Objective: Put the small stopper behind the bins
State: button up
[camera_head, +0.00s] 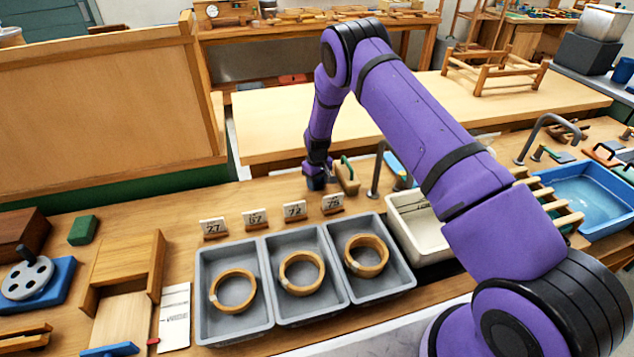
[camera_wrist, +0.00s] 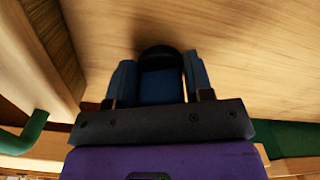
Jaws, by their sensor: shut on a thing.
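Three grey bins (camera_head: 234,337) stand joined in a row on the workbench, each with a wooden ring lying in it. My gripper (camera_head: 316,184) is behind the bins, beyond the number cards and toward the right end of the row. In the wrist view my gripper (camera_wrist: 160,85) is shut on a small dark blue piece with a black rounded end, which I take to be the stopper (camera_wrist: 161,60). The fingers cover its sides. It is close to the wooden bench top; I cannot tell whether it touches.
Several number cards (camera_head: 212,228) stand just behind the bins. A wooden block with a green handle (camera_head: 347,176) is right beside my gripper. A cream basin (camera_head: 420,228) with a tap is to the right. Bare bench (camera_head: 255,195) lies left of my gripper.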

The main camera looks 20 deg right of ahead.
jog(key=shift+f, duration=0.15)
jog(key=o, duration=1)
notch_tip(320, 180, up, 12)
jog(key=shift+r, duration=0.2)
